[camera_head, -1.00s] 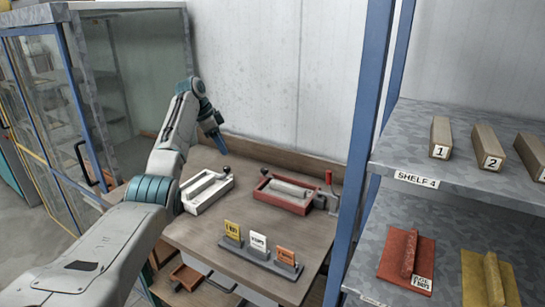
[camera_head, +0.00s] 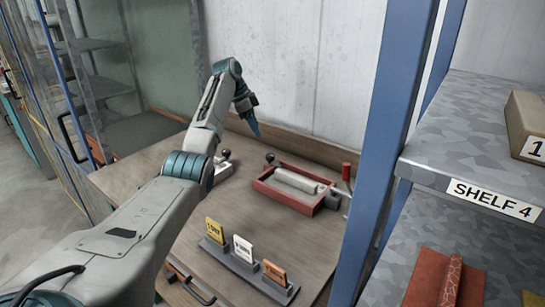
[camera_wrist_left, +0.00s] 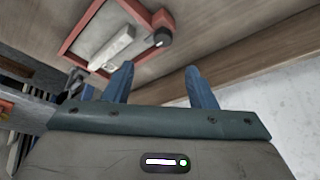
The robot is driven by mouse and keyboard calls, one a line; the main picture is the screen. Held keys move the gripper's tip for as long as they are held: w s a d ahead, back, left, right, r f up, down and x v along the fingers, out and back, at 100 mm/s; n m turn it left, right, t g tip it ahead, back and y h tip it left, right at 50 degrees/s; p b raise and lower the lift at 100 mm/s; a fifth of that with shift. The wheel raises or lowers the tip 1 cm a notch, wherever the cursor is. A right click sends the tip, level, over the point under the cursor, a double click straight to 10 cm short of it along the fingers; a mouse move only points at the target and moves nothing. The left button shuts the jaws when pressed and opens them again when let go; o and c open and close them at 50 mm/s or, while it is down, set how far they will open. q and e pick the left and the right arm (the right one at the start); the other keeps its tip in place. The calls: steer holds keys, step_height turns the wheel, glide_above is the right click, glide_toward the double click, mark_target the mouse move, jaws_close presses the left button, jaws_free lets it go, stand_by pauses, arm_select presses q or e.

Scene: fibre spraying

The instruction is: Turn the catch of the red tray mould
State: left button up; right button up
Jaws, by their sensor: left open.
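The red tray mould (camera_head: 270,190) lies on the wooden table, with a pale bar in it. In the left wrist view the red tray mould (camera_wrist_left: 68,45) is at the upper left. Its catch, a dark round knob (camera_head: 269,157), is at the mould's far left corner; the knob (camera_wrist_left: 162,37) also shows in the left wrist view. My left gripper (camera_head: 256,134) is above the table's back edge, near the knob and apart from it. In the left wrist view its two blue fingers (camera_wrist_left: 158,78) are spread with nothing between them. My right gripper is not in view.
A white mould (camera_head: 224,168) stands left of the red one, mostly hidden by my left arm. A card holder (camera_head: 243,264) with several cards is at the table's front. A blue post (camera_head: 385,150) and shelves (camera_head: 430,150) stand on the right.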

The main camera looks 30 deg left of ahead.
mark_target(270, 155)
arm_select(q)
steer(key=p+x, duration=0.1)
steer(key=x, duration=1)
steer(key=shift+w+a+r+p, duration=0.1)
steer(key=shift+w+a+p, duration=0.1)
steer(key=shift+p, duration=0.2)
steer(key=shift+d+f, duration=0.1)
steer(key=shift+f, duration=0.2)
steer(key=shift+d+f, duration=0.1)
steer(key=shift+f, duration=0.05)
steer(key=shift+w, duration=0.1)
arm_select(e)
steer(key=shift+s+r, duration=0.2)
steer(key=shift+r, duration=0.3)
arm_select(q)
steer(key=c, duration=1)
